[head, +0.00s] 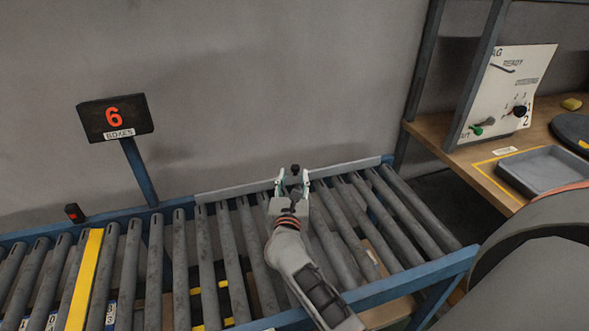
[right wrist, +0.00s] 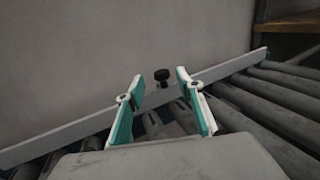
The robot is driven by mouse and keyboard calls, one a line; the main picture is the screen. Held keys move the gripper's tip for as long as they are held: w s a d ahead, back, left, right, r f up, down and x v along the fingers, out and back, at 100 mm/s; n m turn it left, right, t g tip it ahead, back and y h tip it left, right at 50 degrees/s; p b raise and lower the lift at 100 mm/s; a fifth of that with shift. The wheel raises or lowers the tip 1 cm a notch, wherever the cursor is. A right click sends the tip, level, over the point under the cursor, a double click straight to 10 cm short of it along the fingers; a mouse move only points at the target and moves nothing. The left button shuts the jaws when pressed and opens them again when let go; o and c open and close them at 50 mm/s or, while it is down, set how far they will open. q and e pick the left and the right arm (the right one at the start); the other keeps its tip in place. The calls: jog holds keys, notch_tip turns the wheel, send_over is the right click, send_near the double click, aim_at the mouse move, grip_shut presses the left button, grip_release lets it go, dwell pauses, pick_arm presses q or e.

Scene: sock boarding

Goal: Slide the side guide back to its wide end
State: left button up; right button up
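The side guide (head: 232,188) is a long grey bar along the far side of the roller conveyor. It also crosses the right wrist view (right wrist: 60,137) at a slant. A black knob (head: 295,169) stands up at the guide's middle; in the right wrist view the knob (right wrist: 162,76) shows beyond and between the fingertips. My right gripper (head: 292,183) is open, its two pale and green fingers (right wrist: 158,86) spread just in front of the knob. I cannot tell whether either finger touches the guide. My left gripper is not in view.
The conveyor's grey rollers (head: 155,265) run under my right arm, with a yellow strip (head: 84,280) at the left. A wooden bench (head: 480,170) with a grey tray (head: 548,170) and control panel (head: 507,95) is at right.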

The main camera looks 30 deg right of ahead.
jog(key=v, duration=0.6)
jog(key=shift+r, duration=0.1)
dwell(0.3)
